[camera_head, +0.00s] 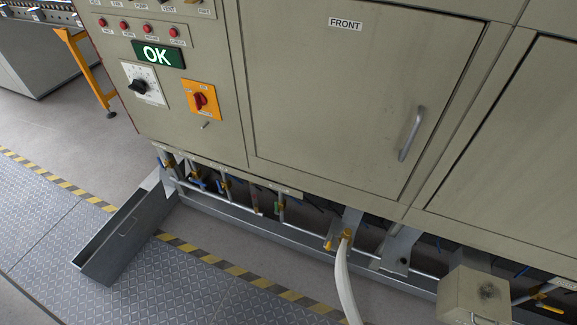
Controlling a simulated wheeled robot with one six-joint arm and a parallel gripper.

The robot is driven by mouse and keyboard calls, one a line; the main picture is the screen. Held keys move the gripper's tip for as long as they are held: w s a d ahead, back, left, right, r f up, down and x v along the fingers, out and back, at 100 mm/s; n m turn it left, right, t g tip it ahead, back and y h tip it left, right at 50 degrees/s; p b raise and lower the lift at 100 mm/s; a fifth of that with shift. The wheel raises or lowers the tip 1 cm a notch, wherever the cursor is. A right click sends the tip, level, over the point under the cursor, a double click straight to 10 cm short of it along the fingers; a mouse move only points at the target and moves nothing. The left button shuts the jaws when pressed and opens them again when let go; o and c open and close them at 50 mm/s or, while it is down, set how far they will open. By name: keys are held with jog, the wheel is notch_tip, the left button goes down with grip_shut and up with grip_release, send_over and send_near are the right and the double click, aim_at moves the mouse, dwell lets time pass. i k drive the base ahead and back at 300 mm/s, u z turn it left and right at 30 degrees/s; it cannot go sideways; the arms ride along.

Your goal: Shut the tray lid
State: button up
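A grey metal tray-like piece (112,243) sticks out from the lower left corner of the furnace, over the checkered floor plate. It has raised edges and a small handle outline on its side, and it stands at an angle to the furnace front. It may be the tray lid; I cannot tell for sure. A long grey tray or channel (240,216) runs low under the furnace front and reaches its inner end. My gripper is not in view.
The furnace's front door (340,90) is shut. Valves (224,186), a pale hose (345,283) and a beige box (473,296) are along the bottom. Floor at left is clear.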

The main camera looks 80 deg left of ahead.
aim_at(100, 263)
jog(key=u, duration=3.9)
jog(key=i, duration=0.5)
jog(key=k, duration=0.45)
jog(key=u, duration=0.45)
jog(key=i, duration=1.25)
jog(key=z, duration=0.65)
